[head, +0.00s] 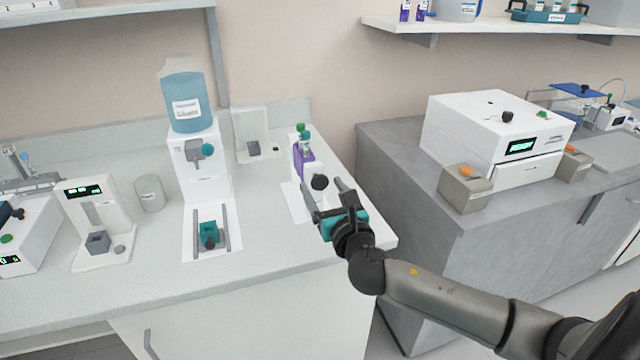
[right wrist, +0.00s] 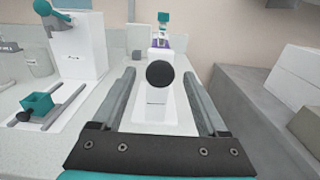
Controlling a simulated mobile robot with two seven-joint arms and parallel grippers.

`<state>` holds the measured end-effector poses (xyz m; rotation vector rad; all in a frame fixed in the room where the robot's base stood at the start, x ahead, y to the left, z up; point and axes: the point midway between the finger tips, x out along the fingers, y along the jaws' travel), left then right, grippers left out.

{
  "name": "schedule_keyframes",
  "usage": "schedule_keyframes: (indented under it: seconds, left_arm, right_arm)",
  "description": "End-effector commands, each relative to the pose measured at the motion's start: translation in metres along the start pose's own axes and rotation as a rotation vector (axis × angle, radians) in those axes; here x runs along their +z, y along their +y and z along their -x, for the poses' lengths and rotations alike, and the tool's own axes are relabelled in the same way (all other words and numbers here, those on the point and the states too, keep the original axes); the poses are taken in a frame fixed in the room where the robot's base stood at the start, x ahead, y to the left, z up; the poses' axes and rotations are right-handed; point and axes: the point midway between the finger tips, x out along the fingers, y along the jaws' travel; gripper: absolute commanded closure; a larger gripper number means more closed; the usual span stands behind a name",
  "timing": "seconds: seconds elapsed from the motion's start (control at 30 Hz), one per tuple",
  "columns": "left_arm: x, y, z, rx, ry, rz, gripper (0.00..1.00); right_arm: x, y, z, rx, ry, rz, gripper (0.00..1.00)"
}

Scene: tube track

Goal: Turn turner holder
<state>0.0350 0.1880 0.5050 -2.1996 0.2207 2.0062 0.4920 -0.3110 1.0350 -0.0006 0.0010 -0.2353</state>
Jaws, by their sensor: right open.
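The turner is a white stand with a purple holder (head: 304,160) and a green-topped tube (head: 302,132) in it, near the right end of the left bench. A round black knob (head: 319,182) sticks out at its front; the knob also shows in the right wrist view (right wrist: 160,74). My right gripper (head: 323,187) is open, with its two fingers pointing at the turner. In the right wrist view the knob appears centred between the fingertips, with gaps on both sides. I cannot tell whether the tips reach past it. My left gripper is not in view.
A white dispenser with a blue bottle (head: 187,100) stands left of the turner, with a teal cup (head: 209,232) between rails at its foot. A white machine (head: 497,135) and grey blocks (head: 466,190) stand on the grey bench at right. A shelf (head: 500,28) hangs above.

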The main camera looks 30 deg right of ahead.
Motion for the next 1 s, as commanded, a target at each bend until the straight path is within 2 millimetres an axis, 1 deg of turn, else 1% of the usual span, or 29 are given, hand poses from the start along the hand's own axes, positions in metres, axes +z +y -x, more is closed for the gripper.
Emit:
schedule_keyframes:
  seconds: [0.03, 0.1, 0.23, 0.37, 0.63, 1.0]
  left_arm:
    - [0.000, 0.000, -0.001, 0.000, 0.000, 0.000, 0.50]
    - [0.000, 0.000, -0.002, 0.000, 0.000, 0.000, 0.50]
    - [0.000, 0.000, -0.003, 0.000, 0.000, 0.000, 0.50]
    - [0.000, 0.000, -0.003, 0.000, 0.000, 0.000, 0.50]
    - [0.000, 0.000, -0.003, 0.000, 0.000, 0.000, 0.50]
    - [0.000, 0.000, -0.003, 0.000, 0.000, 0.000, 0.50]
  right_arm:
    - [0.000, 0.000, -0.006, -0.002, -0.002, -0.001, 0.24]
    - [0.000, 0.000, -0.013, -0.002, -0.002, 0.000, 0.24]
    - [0.000, 0.000, -0.022, 0.000, 0.000, -0.001, 0.24]
    - [0.000, 0.000, -0.025, 0.000, 0.000, 0.000, 0.24]
    - [0.000, 0.000, -0.026, 0.000, 0.001, 0.000, 0.25]
    - [0.000, 0.000, -0.025, 0.000, 0.000, 0.000, 0.67]
